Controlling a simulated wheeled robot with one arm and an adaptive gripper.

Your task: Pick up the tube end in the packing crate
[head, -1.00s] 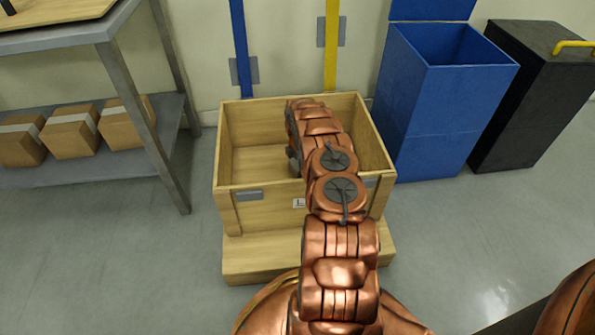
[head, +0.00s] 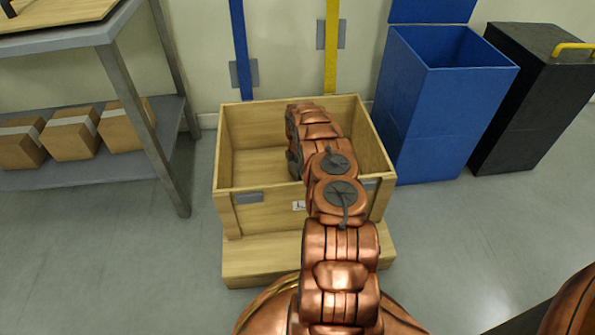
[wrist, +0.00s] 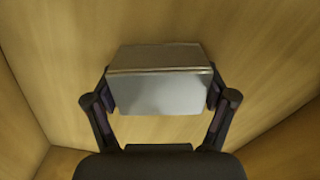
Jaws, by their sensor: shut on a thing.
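The wooden packing crate (head: 226,150) stands on the floor in front of the wall, open at the top. My arm reaches down into it, and in the head view the arm hides my gripper's fingertips and what they hold. In the wrist view my gripper (wrist: 160,100) is shut on a grey, box-like metallic piece, the tube end (wrist: 160,92), with one finger on each side of it. The crate's wooden inside (wrist: 50,70) surrounds it. I cannot tell whether the piece touches the crate's bottom.
A blue bin (head: 440,110) and a black bin (head: 530,100) stand right of the crate. A grey shelf table (head: 100,35) with several cardboard boxes (head: 70,135) stands left. The crate rests on a wooden base (head: 290,265). Floor is clear between table and crate.

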